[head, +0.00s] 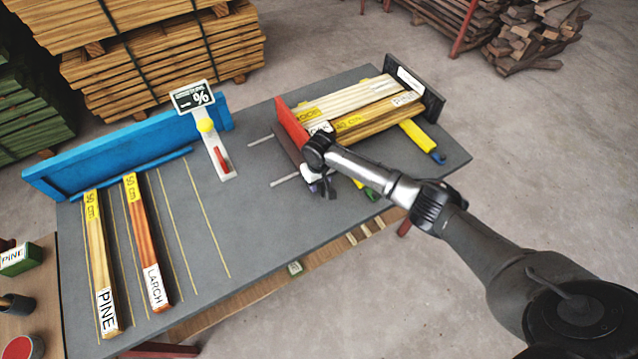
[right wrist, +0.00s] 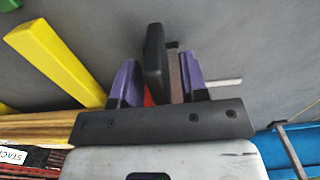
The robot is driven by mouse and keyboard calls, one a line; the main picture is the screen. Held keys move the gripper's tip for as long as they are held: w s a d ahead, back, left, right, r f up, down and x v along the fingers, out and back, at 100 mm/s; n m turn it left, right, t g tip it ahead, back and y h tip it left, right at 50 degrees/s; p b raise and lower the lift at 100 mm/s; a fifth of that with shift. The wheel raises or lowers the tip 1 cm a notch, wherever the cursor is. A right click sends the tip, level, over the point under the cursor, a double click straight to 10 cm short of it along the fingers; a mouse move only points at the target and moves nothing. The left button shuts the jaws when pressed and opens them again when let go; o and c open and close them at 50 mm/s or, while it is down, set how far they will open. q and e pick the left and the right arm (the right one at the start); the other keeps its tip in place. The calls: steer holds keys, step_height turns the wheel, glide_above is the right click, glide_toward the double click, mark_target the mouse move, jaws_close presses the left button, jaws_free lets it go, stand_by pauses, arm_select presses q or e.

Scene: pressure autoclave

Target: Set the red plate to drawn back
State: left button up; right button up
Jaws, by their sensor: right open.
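The red plate (head: 292,124) stands upright at the left end of the stack of pale boards (head: 350,101) on the grey table. Two metal rods (head: 285,181) stick out to its left. My right gripper (head: 328,190) is at the near end of the plate, which my wrist hides in part. In the right wrist view the purple fingers (right wrist: 158,62) are open, with a black bar (right wrist: 154,48) between them. A small bit of red (right wrist: 149,99) shows behind the bar. I cannot tell whether the fingers touch the bar. My left gripper is not in view.
A black end plate (head: 416,90) stands at the boards' right end, with a yellow bar (head: 423,137) near it. A white percent sign stand (head: 211,130), a blue rail (head: 125,150) and two labelled boards (head: 145,240) are on the left. The table between is mostly clear.

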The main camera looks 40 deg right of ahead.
steer(key=shift+f, duration=0.4)
steer(key=shift+c, duration=0.3)
jaws_close()
